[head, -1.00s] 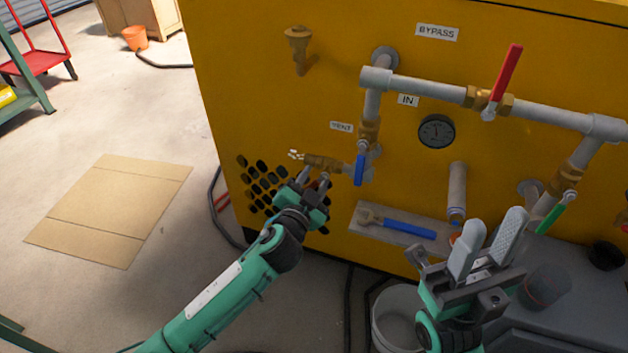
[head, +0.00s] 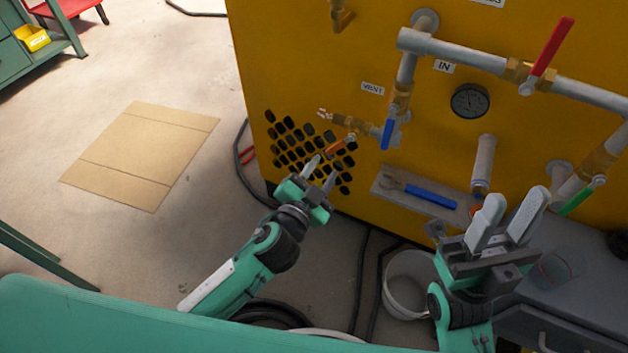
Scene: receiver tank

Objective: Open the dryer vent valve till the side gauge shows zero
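The VENT label (head: 372,88) is on the yellow panel. Below and left of it, a small brass valve (head: 340,121) sticks out leftward from the pipe, with an orange lever (head: 341,146) slanting down-left. A blue-handled valve (head: 388,133) hangs just right of it. The round dark gauge (head: 470,101) is further right; its needle is too small to read. My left gripper (head: 322,171) is open and empty, its fingertips below and left of the orange lever and apart from it. My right gripper (head: 512,209) is open and empty, in front of the panel's lower right.
A red lever (head: 548,55) and green lever (head: 582,196) are on the pipes at right. A shelf (head: 440,203) holds a blue-handled wrench (head: 430,196). A white bucket (head: 408,286), dark cables and a grey cabinet stand below. Cardboard (head: 140,155) lies on open floor at left.

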